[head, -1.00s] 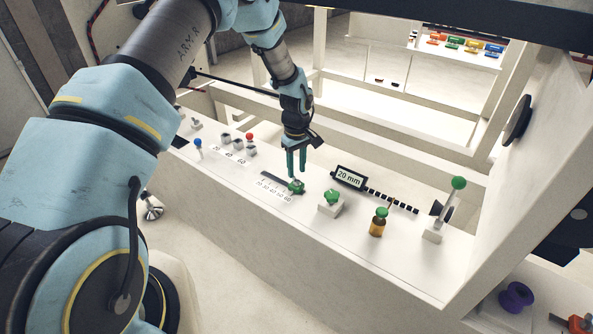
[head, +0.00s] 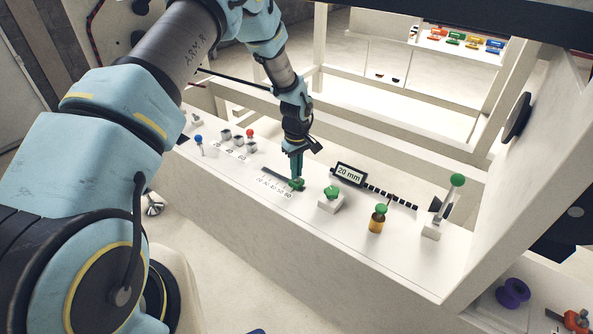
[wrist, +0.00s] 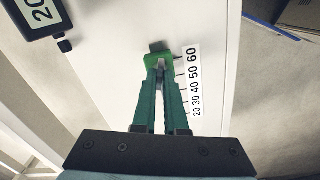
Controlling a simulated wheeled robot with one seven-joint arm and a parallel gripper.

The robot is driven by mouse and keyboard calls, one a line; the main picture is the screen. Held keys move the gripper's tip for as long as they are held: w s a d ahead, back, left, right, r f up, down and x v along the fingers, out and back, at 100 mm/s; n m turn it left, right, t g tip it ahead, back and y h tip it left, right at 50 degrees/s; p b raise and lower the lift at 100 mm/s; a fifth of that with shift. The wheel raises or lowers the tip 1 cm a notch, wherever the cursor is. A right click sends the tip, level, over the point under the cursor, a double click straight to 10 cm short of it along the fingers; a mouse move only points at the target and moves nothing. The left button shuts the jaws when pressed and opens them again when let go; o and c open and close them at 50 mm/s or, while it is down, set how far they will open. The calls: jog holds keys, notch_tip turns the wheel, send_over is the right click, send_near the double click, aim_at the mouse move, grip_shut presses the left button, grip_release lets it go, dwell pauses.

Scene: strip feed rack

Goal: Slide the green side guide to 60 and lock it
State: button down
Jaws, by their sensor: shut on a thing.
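The green side guide (head: 297,184) sits at the right end of its dark slot in the head view, next to the printed scale (head: 273,189). In the wrist view the guide (wrist: 155,61) is beside the 60 end of the scale (wrist: 194,75); its exact reading is hard to tell. My gripper (head: 297,176) points down onto the guide. Its fingers are shut on the guide, as the wrist view also shows (wrist: 160,68). The fingers cover part of the guide, and I cannot tell whether it is locked.
Right of the guide stand a block with a green knob (head: 330,199), an amber piece with a green top (head: 377,220) and a green-balled lever (head: 447,205). Behind is a display (head: 349,174) reading 20 mm. Blue (head: 198,139) and red (head: 250,134) knobs are to the left.

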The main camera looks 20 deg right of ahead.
jog(key=shift+b, duration=0.3)
dwell(0.4)
jog(key=m+b, duration=0.2)
jog(key=m, duration=0.1)
jog(key=shift+f, duration=0.2)
jog(key=m+b, duration=0.2)
jog(key=shift+m, duration=0.4)
jog(key=m+b, duration=0.1)
jog(key=m, duration=0.2)
jog(key=shift+r+m, duration=0.1)
jog(key=shift+m, duration=0.2)
jog(key=shift+r+m+b, duration=0.1)
jog(key=shift+m+b, duration=0.65)
jog(key=shift+m, duration=1.15)
jog(key=c, duration=1)
grip_release()
jog(key=shift+o, duration=0.2)
jog(key=shift+r, duration=0.1)
